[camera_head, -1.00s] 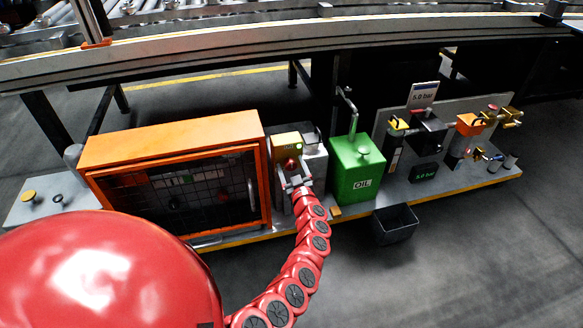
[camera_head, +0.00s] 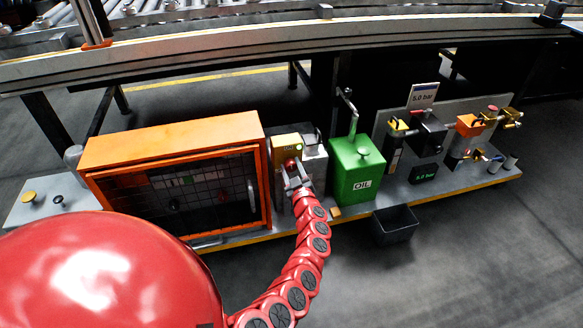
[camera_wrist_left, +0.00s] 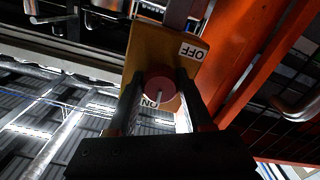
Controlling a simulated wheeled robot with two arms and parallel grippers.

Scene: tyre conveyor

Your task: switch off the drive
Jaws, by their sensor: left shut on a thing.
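The drive switch is a yellow box (camera_head: 285,143) with a red rotary knob (camera_head: 291,164) on its front, beside the orange cabinet. My left gripper (camera_head: 297,180) reaches up to the knob from below and is shut on it. In the left wrist view the red knob (camera_wrist_left: 160,84) sits between the two dark fingers of my left gripper (camera_wrist_left: 158,92). The yellow plate (camera_wrist_left: 150,50) carries an OFF label (camera_wrist_left: 192,52) and an ON label (camera_wrist_left: 150,102), both upside down. The knob's white mark points towards the ON side. My right gripper is not in view.
The orange cabinet (camera_head: 175,135) with a dark meshed door stands left of the switch. A green oil can (camera_head: 357,170) stands close on its right. A black bin (camera_head: 395,224) sits on the floor in front. The conveyor rail (camera_head: 300,42) runs above.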

